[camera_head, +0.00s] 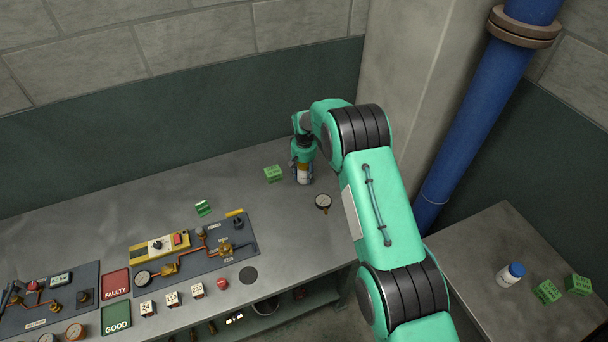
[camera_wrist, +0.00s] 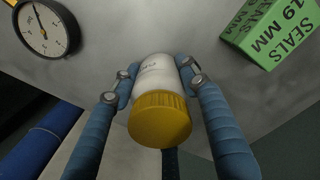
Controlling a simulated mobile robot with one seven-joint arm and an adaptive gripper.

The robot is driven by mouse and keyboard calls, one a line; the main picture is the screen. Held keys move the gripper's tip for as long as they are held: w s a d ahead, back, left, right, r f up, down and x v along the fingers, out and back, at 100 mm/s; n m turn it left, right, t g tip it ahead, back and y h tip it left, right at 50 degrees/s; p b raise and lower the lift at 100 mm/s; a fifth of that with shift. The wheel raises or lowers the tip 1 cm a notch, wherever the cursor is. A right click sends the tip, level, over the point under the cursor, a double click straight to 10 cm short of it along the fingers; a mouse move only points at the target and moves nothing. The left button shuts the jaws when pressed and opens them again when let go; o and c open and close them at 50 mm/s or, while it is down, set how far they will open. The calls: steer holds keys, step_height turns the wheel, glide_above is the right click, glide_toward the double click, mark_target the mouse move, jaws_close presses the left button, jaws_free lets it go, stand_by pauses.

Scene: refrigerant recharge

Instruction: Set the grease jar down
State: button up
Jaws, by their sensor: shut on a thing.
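The grease jar (camera_wrist: 158,80) is white with a ribbed yellow lid; part of its printed label shows in the wrist view. My gripper (camera_wrist: 156,84) is shut on it, with one blue finger on each side of the white body and the lid toward the camera. In the head view my gripper (camera_head: 302,164) points down over the back right of the grey bench, and the jar (camera_head: 303,178) shows below it, upright. Its base is at or very near the bench top; I cannot tell if it touches.
A green seals box (camera_head: 273,173) stands left of the jar, and a round gauge (camera_head: 323,201) lies in front. Panels with pipes (camera_head: 190,255) and red FAULTY (camera_head: 115,283) and green GOOD (camera_head: 116,318) mats are further left. A blue-capped jar (camera_head: 510,275) stands on the right side table.

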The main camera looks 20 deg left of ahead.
steer(key=o, duration=1.5)
steer(key=shift+r, duration=0.1)
steer(key=shift+r, duration=6)
